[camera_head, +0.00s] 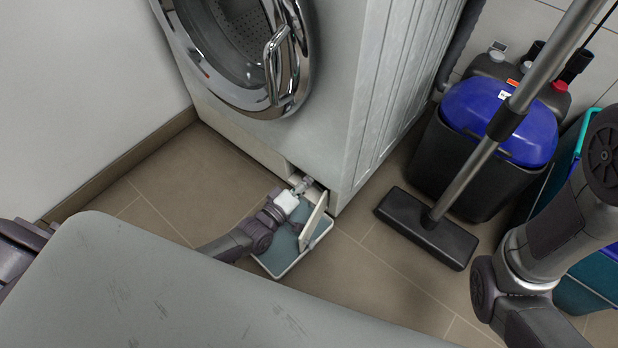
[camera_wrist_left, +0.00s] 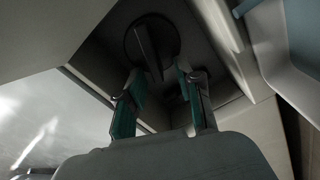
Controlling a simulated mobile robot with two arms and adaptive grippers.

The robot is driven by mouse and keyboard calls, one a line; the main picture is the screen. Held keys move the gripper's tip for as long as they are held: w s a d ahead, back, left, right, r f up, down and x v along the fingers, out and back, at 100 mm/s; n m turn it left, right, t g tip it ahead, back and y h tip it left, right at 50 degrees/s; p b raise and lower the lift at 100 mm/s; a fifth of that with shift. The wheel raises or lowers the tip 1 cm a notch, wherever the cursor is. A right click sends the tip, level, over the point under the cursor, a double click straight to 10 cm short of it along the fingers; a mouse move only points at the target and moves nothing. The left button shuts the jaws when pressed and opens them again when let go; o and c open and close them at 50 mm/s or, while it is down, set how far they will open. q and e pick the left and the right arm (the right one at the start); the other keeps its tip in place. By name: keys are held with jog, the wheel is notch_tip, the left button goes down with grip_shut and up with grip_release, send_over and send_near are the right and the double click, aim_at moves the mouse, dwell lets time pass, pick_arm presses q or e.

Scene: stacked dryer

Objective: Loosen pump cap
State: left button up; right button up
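The pump cap (camera_wrist_left: 152,45) is a dark round disc with a raised ridge handle across it. It sits in the recess at the dryer's bottom corner and shows only in the left wrist view. My left gripper (camera_wrist_left: 160,74) is open, its two teal-padded fingers apart just below the cap. The handle's lower end points into the gap between the fingertips; I cannot tell if they touch. In the head view the left gripper (camera_head: 300,187) reaches into the opening beside the open white flap (camera_head: 313,220). My right gripper is out of view.
The dryer (camera_head: 345,95) stands above, its round door shut. A shallow blue-grey tray (camera_head: 284,240) lies on the floor under the flap and my left arm.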

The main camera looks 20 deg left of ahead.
pick_arm(q)
jog(key=v, duration=1.2)
jog(key=shift+s, duration=0.1)
